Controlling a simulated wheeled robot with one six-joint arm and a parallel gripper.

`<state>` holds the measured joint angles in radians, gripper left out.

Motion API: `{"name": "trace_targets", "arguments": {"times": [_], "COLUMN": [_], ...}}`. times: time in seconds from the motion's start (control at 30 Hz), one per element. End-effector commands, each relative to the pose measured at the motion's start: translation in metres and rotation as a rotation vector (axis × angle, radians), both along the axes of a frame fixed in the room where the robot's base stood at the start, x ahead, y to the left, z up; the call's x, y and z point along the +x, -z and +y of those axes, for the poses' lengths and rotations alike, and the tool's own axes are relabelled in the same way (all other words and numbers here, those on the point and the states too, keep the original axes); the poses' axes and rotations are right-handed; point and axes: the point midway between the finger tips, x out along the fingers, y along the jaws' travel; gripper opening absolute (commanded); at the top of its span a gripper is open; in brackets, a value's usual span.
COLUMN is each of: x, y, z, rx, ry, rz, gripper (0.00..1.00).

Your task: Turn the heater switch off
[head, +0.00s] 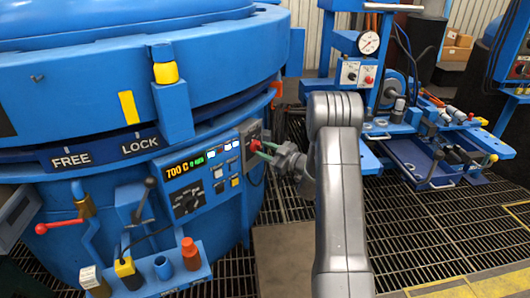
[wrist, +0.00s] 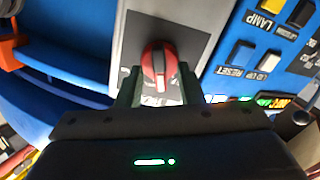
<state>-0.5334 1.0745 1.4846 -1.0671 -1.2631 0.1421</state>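A red rotary switch with a pale pointer line (wrist: 158,68) sits on a grey plate; in the head view the red knob (head: 255,145) shows at the right end of the furnace's control panel. Lettering below the knob is partly hidden by my gripper and I cannot read it. My gripper (wrist: 158,82) reaches the switch with one green finger on each side of the knob. The fingers stand apart, with a narrow gap to the knob on both sides. In the head view my gripper (head: 264,152) is right at the switch.
The blue panel has a display (head: 185,164) reading 700 C, a black dial (head: 187,199) and several small buttons. The RESET button (wrist: 241,53) lies beside the switch plate. A red-handled lever (head: 62,226) and a holder with coloured parts are lower left. A blue workbench (head: 440,150) stands right.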

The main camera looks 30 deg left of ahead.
Motion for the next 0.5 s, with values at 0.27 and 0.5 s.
{"name": "trace_targets", "arguments": {"times": [0.27,0.5], "x": [0.0002,0.0002], "y": [-0.0002,-0.0001], "z": [0.0055,0.0052], "rx": [0.0,0.0], "ry": [0.001,0.001], "rz": [0.001,0.001], "gripper": [0.34,0.04]}}
